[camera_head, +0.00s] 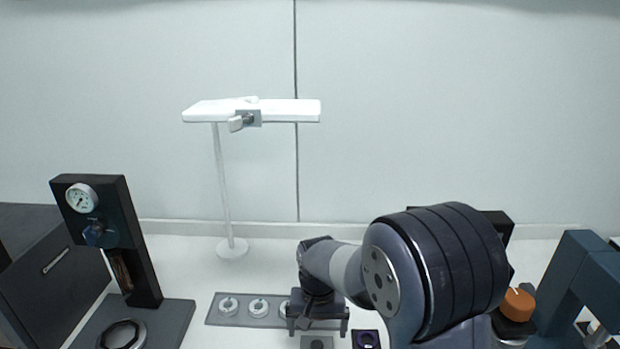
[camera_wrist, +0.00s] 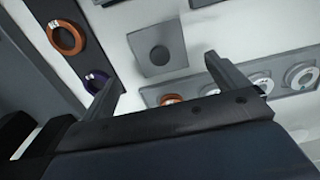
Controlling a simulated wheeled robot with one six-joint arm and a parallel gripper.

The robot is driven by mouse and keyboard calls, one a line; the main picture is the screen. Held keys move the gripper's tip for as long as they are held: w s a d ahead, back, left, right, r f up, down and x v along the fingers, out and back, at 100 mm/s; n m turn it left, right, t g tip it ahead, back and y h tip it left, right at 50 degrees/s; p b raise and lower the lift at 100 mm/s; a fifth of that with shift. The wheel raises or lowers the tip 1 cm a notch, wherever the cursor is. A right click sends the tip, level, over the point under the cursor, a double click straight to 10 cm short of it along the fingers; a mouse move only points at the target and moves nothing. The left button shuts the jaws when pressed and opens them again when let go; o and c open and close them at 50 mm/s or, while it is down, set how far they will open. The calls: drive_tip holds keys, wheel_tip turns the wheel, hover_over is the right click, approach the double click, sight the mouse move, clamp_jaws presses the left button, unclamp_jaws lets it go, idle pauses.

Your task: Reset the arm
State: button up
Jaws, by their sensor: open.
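My arm reaches over the white table from the lower right in the head view. My gripper (camera_head: 317,324) points down over the table, just in front of a grey strip. In the wrist view my gripper (camera_wrist: 160,88) has its two fingers spread apart with nothing between them. A grey square plate with a dark round spot (camera_wrist: 158,52) lies below, beyond the fingertips; it also shows in the head view (camera_head: 317,343). My arm hides part of the table on the right.
A grey strip (camera_head: 214,311) bears white rings (camera_head: 258,306). A dark strip holds an orange ring (camera_wrist: 66,38) and a purple ring (camera_wrist: 97,82). A gauge stand (camera_head: 140,250) is left, a white lamp stand (camera_head: 222,190) behind, an orange knob (camera_head: 518,304) right.

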sight(317, 344)
wheel_tip(317, 344, down, 6)
drive_tip(key=shift+r, duration=1.75)
drive_tip(key=shift+f, duration=0.1)
